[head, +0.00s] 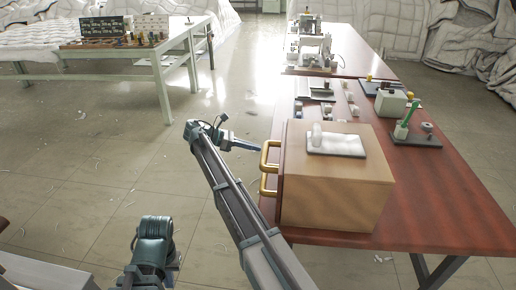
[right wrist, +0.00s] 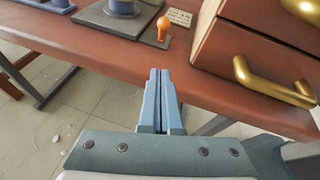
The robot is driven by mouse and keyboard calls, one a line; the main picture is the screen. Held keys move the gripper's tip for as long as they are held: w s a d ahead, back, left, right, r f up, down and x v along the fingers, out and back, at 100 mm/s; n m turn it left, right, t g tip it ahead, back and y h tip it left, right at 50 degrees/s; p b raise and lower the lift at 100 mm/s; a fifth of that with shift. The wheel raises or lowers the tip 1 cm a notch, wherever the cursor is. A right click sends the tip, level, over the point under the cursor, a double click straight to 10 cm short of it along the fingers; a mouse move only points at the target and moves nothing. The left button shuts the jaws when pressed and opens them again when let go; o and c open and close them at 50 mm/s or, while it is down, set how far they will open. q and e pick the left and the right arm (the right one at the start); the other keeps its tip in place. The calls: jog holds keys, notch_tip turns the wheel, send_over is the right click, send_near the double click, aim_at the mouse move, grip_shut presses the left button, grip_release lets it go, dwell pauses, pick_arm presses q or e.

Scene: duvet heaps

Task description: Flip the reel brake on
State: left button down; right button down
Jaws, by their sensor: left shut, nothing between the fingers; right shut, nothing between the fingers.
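An orange knob on a short stem (right wrist: 163,27) stands on a small dark plate on the table, beside a small printed label (right wrist: 179,17) too small to read. Left of it is a grey cylinder on a dark base (right wrist: 121,8), cut off by the frame's top. My right gripper (right wrist: 165,75) is shut and empty, its fingers pointing at the table's front edge, short of the knob. In the head view the right gripper (head: 257,147) is just left of the table and the drawer box. My left gripper (head: 155,228) is low over the floor, shut; its fingertips are hard to make out.
The wooden drawer box (head: 335,195) with brass handles (head: 268,185) stands close to the right gripper. A handle also shows in the right wrist view (right wrist: 270,85). Other devices stand along the red-brown table (head: 450,215). Open floor (head: 90,170) lies to the left.

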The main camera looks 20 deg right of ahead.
aim_at(271, 156)
jog(key=b+x, duration=0.2)
jog(key=x, duration=0.5)
jog(key=shift+s+d+f, duration=0.1)
jog(key=shift+f, duration=0.1)
jog(key=shift+s+d+r+p, duration=0.25)
jog(key=shift+d+r+p, duration=0.4)
jog(key=shift+d, duration=0.4)
jog(key=shift+s+d+r, duration=0.15)
jog(key=shift+d+r, duration=0.15)
jog(key=shift+d, duration=0.45)
